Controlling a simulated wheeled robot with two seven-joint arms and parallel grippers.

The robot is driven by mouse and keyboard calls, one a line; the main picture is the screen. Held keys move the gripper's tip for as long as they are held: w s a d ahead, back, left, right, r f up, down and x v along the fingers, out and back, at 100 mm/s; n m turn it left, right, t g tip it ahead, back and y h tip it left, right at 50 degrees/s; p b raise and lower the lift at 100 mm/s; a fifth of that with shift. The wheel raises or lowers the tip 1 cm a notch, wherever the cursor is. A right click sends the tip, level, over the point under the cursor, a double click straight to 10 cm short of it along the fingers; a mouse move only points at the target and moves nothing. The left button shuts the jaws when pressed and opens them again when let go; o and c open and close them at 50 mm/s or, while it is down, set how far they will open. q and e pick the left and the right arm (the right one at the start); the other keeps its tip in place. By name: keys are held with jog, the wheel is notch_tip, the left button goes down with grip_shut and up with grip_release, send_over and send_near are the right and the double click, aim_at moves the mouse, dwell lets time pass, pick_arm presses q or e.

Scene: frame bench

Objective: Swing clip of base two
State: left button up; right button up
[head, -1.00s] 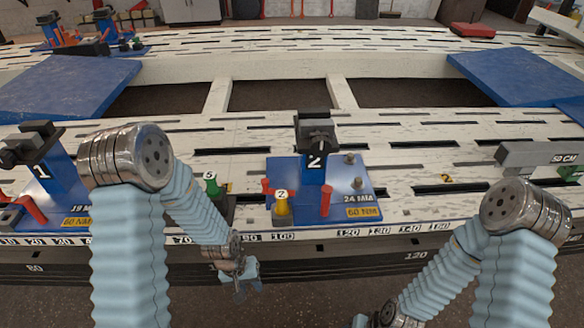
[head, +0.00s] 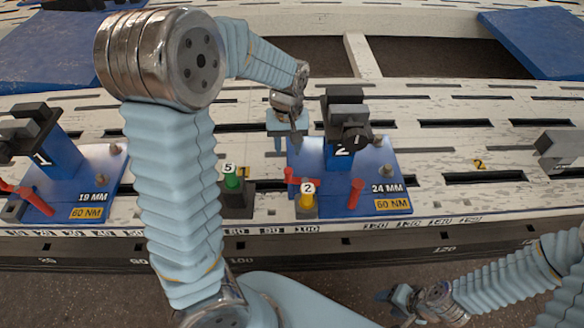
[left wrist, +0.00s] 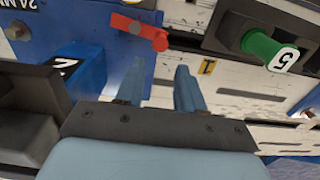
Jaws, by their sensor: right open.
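Base two (head: 372,172) is a blue plate on the bench with a post marked 2 and a dark clamp head (head: 346,112). A red clip (head: 355,193) stands at its front, and another red clip (head: 291,177) is at its left edge. In the left wrist view a red clip (left wrist: 140,31) lies beyond my fingertips, apart from them. My left gripper (head: 290,148) is open and empty, just left of the post. It also shows in the left wrist view (left wrist: 160,70). My right gripper (head: 384,297) is open, low in front of the bench.
A green knob marked 5 (head: 232,177) and a yellow knob marked 2 (head: 306,199) stand near the base's left side. Base one (head: 92,180) is at the left. A grey block (head: 560,148) is at the right.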

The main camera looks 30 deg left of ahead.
aim_at(288, 170)
pick_arm(q)
notch_tip(288, 170, down, 11)
jog(key=shift+r+b, duration=0.1)
jog(key=shift+b, duration=0.45)
jog(key=shift+c, duration=0.5)
grip_shut()
